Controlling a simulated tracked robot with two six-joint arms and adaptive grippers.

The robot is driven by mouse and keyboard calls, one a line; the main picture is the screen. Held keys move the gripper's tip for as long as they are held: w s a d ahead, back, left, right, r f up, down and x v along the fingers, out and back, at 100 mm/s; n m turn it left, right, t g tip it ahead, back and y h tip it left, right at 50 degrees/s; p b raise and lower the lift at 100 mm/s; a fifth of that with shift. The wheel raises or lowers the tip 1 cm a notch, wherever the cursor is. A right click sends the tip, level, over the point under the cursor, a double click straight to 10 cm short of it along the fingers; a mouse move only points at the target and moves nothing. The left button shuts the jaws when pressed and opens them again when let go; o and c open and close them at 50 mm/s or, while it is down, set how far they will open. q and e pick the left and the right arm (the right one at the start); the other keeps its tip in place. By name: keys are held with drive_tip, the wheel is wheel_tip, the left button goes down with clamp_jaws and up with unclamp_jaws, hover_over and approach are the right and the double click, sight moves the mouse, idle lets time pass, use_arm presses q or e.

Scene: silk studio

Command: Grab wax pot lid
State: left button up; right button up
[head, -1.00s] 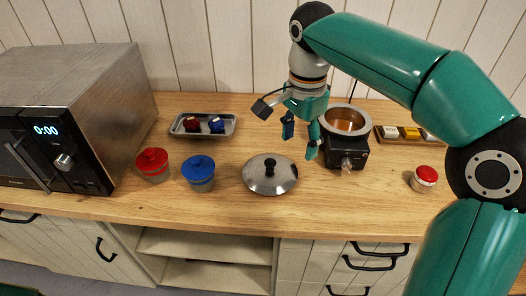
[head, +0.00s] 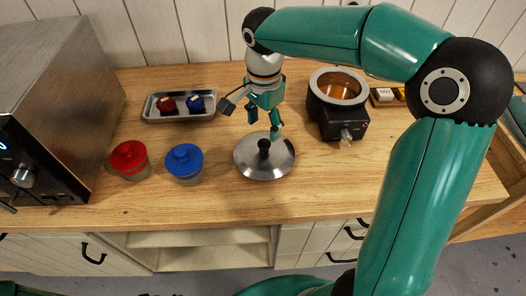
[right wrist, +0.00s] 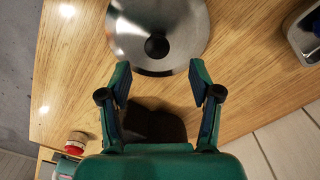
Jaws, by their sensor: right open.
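The wax pot lid (head: 250,158) is a round shiny metal lid with a black knob, lying flat on the wooden counter. It also shows in the right wrist view (right wrist: 185,25), with its knob centred ahead of the fingers. My right gripper (head: 264,122) is open and empty, above the lid's back edge. In the right wrist view its two fingers (right wrist: 160,82) are spread, with the lid's near rim just beyond their tips. The wax pot (head: 338,100), a black heater with a metal rim and amber wax, stands right of the gripper. My left gripper is not in view.
A red-lidded jar (head: 129,158) and a blue-lidded jar (head: 185,162) stand left of the lid. A metal tray (head: 180,117) with red and blue items lies behind them. A microwave (head: 45,100) fills the left end. The counter front right of the lid is clear.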

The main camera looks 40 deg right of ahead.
sight(264, 142)
drive_tip(key=shift+s+f+p, duration=0.15)
drive_tip(key=shift+f+p, duration=0.3)
drive_tip(key=shift+f, duration=3)
clamp_jaws()
